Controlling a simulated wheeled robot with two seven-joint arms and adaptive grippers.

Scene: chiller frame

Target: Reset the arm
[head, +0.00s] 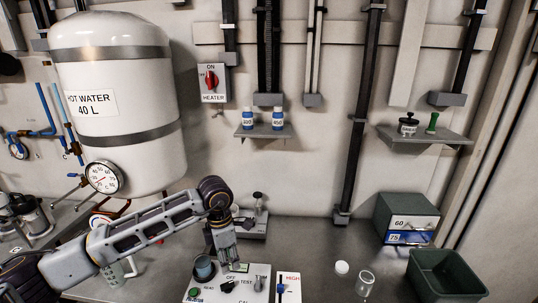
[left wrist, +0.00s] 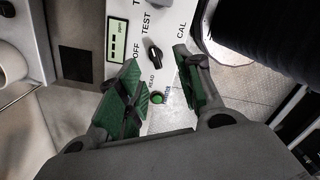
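My left arm comes in from the left in the head view and bends down at the wrist. Its gripper (head: 226,252) is above the meter box (head: 206,285) on the bench. In the left wrist view the left gripper (left wrist: 157,72) is open, with green finger pads apart and nothing between them. Beyond the fingers show the black selector knob (left wrist: 154,53), the green button (left wrist: 157,98) and a small display (left wrist: 117,40). In the head view the gripper partly covers the box. My right gripper is not in view.
A white hot water tank (head: 115,100) stands at the left. A glass jar (head: 364,283), a white cap (head: 342,267), a dark green bin (head: 445,275) and a drawer box (head: 405,218) are at the right. Blue-labelled bottles (head: 262,118) stand on a wall shelf. The bench behind the jar is clear.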

